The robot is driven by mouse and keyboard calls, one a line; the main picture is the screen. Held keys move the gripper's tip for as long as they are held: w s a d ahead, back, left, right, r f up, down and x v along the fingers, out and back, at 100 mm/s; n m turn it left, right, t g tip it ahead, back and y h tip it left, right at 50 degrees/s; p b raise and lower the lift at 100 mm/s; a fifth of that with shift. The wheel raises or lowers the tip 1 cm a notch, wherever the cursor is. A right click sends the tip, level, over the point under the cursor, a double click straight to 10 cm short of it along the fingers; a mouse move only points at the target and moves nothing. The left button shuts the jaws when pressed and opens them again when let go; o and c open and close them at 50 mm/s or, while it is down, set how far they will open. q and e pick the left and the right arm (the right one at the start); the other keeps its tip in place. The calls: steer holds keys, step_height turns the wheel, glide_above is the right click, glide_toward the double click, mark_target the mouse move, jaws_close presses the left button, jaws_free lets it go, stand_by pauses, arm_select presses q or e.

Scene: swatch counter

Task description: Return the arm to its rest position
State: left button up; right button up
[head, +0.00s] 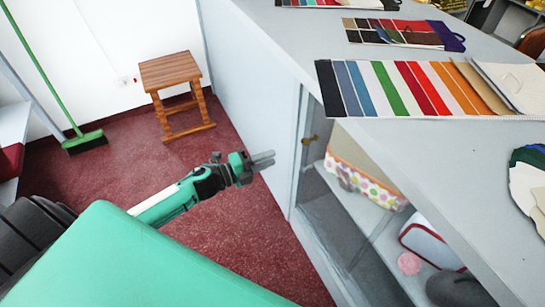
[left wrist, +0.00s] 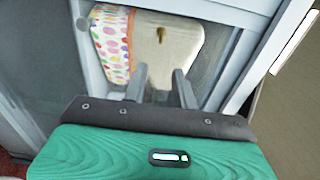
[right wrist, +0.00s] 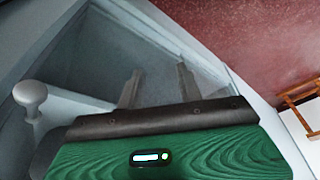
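My left gripper (head: 264,159) is at the end of the green arm, beside the counter's cabinet front, over the red floor. In the left wrist view its two fingers (left wrist: 160,86) stand apart with nothing between them. A polka-dot bag (left wrist: 113,35) shows beyond them in the cabinet. My right gripper (right wrist: 158,88) shows only in the right wrist view. Its fingers are apart and empty, with grey cabinet panels beyond them. The right arm's place in the head view cannot be told.
The grey counter (head: 290,35) fills the right, with fabric swatch cards (head: 405,88) on top. Its cabinet holds the polka-dot bag (head: 370,185). A wooden stool (head: 170,72) and a green broom (head: 85,142) stand at the back. Red floor (head: 245,215) is clear near the left gripper.

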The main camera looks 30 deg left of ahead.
steer(key=shift+w, duration=0.25)
